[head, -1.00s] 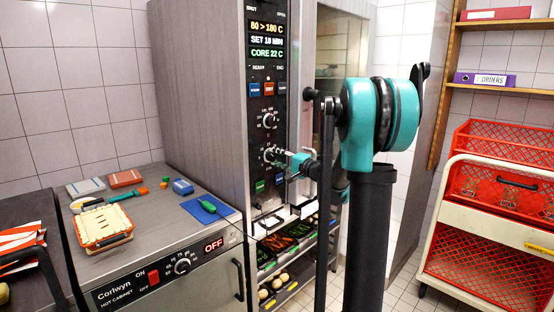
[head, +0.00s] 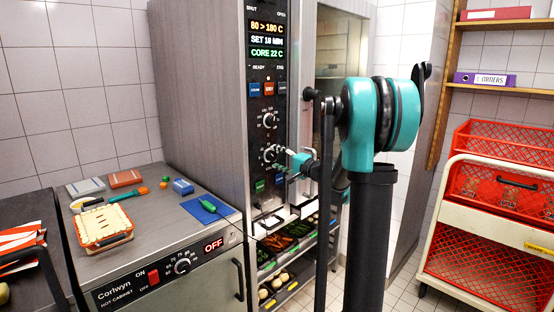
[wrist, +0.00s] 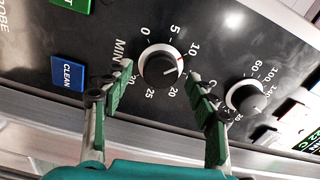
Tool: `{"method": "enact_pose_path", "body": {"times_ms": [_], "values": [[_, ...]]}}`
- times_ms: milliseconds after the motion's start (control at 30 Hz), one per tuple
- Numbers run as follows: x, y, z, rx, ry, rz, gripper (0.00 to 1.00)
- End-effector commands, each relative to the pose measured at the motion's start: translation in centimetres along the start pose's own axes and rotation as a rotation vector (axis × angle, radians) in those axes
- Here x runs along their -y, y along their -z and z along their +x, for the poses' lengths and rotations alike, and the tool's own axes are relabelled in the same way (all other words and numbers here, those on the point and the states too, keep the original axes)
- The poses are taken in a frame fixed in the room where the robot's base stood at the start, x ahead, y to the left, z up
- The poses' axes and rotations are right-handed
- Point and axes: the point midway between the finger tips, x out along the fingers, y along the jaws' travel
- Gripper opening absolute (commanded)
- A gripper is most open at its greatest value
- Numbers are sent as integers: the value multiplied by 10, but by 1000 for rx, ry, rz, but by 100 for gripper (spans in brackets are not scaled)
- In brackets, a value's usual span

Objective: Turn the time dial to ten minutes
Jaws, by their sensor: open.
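The time dial (wrist: 161,66) is a round black knob with a pale rim on the dark oven panel. In the head view the time dial (head: 270,154) is the lower of two knobs, partly behind my fingers. The oven display (head: 267,41) appears to read SET 10 MIN. My gripper (wrist: 160,76) is open, with one green-padded finger on each side of the dial and a visible gap to it. It also shows at the panel in the head view (head: 284,157).
A second knob (wrist: 246,97) is close beside the right finger in the wrist view. A blue CLEAN button (wrist: 68,73) is left of the left finger. The hot cabinet (head: 150,215) with small items on top stands left of the oven.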

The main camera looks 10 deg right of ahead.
Motion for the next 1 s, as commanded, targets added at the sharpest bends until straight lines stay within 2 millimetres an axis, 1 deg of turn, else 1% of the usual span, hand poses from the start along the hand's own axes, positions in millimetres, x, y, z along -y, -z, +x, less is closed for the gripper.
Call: {"method": "enact_pose_path", "body": {"times_ms": [167,400,500,600,733,1000], "values": [[0,1,-26,-4,0,0,58],[0,1,-76,-5,-1,0,58],[0,1,-93,-4,-1,0,58],[0,0,-105,-3,-1,0,58],[0,0,-114,-1,0,0,58],[0,0,-116,0,0,0,58]]}}
